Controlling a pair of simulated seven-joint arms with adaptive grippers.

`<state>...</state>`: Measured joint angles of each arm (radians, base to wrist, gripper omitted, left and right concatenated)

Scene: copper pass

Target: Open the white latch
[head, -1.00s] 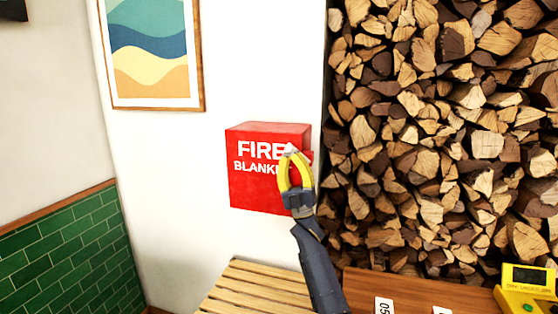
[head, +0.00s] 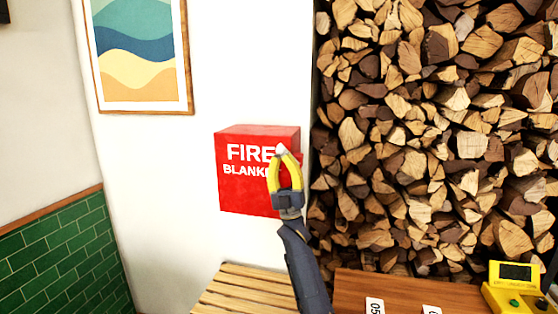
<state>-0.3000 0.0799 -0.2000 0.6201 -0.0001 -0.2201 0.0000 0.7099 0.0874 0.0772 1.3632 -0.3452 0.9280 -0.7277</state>
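A red box (head: 240,195) with the words "FIRE BLANKET" hangs on the white wall, left of the woodpile. My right gripper (head: 284,154) is in front of the box's right part and hides the end of the lettering. Its yellow fingers bow outward and come together at the tips. A small white piece, seemingly the white latch (head: 281,148), shows at the fingertips, and the fingers look shut on it. Most of the latch is hidden. My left gripper is not in view.
Below the box is a slatted wooden bench (head: 245,288). A brown wooden top (head: 400,290) with white number tags and a yellow device (head: 510,290) are at lower right. Stacked firewood (head: 430,140) fills the right. A framed picture (head: 140,55) hangs at upper left.

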